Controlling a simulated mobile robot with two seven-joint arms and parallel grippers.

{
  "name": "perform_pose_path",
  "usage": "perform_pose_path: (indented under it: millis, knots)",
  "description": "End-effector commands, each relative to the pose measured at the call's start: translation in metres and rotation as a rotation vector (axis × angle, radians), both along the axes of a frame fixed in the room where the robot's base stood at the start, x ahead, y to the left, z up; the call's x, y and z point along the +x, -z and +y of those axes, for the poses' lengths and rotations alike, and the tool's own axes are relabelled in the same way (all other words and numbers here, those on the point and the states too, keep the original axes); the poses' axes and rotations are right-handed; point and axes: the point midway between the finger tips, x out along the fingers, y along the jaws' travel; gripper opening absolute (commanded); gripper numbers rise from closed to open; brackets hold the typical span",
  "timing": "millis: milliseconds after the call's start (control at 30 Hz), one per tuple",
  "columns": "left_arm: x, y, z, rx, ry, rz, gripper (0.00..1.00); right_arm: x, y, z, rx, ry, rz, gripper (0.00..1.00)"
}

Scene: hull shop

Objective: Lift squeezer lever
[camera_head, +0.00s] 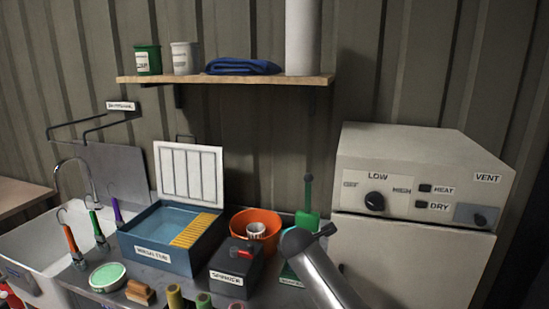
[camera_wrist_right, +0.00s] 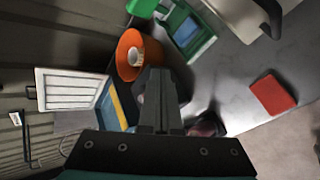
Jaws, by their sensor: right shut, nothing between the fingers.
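A green squeezer (camera_head: 305,222) stands on the bench in the head view, right of the orange bucket. A thin dark green stem with a round knob (camera_head: 308,180) rises upright from it and looks like its lever. My right arm covers part of its base. In the right wrist view, a green box-like body (camera_wrist_right: 187,30) at the top appears to be the squeezer. My right gripper (camera_wrist_right: 157,75) is shut and empty, pointing toward the orange bucket, apart from the green body. Its fingers are not clear in the head view. My left gripper is not in view.
The orange bucket (camera_head: 270,222), the blue wash tub (camera_head: 165,260) with its raised lid and the dark spinner box (camera_head: 238,272) stand left of the squeezer. A large beige cabinet (camera_head: 425,170) stands at right. A wooden shelf (camera_head: 225,80) hangs above. A red block (camera_wrist_right: 272,92) lies right.

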Motion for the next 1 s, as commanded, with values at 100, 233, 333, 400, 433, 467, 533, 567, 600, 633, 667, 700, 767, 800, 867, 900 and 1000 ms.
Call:
perform_pose_path:
  millis: [100,233,333,400,433,467,533,567,600,633,667,700,767,800,867,900,1000]
  knots:
    - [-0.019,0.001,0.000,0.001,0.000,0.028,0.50,-0.041,0.040,-0.002,0.168,0.114,0.072,0.00]
    - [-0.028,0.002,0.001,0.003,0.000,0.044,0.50,-0.086,0.072,-0.009,0.335,0.254,0.145,0.00]
    - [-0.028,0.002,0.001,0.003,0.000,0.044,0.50,-0.123,0.092,-0.017,0.451,0.369,0.198,0.00]
    - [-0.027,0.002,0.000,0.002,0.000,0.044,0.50,-0.151,0.103,-0.024,0.528,0.455,0.234,0.00]
    - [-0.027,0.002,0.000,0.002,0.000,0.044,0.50,-0.163,0.108,-0.027,0.559,0.492,0.248,0.00]
    - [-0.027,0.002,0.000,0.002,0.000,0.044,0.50,-0.175,0.112,-0.030,0.588,0.530,0.264,0.00]
    - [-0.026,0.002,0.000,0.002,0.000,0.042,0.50,-0.204,0.119,-0.038,0.656,0.620,0.294,0.00]
    - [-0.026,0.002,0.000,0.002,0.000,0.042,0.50,-0.216,0.122,-0.042,0.682,0.659,0.307,0.00]
    - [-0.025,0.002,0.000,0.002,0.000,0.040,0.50,-0.233,0.125,-0.047,0.716,0.712,0.322,0.00]
    - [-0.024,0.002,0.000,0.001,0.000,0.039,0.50,-0.246,0.126,-0.051,0.742,0.752,0.333,0.00]
    - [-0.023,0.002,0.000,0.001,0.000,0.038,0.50,-0.258,0.127,-0.054,0.766,0.792,0.344,0.00]
    - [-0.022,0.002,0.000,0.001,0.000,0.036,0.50,-0.275,0.128,-0.059,0.797,0.847,0.357,0.00]
    - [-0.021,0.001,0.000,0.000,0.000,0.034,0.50,-0.301,0.129,-0.067,0.839,0.927,0.376,0.00]
    - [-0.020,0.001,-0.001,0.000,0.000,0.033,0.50,-0.317,0.128,-0.072,0.866,0.980,0.385,0.00]
    - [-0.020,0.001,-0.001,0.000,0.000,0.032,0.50,-0.340,0.125,-0.079,0.898,1.053,0.397,0.00]
    - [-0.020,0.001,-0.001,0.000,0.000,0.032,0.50,-0.353,0.123,-0.083,0.917,1.095,0.403,0.00]
    - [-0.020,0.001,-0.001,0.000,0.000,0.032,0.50,-0.379,0.118,-0.090,0.952,1.180,0.412,0.00]
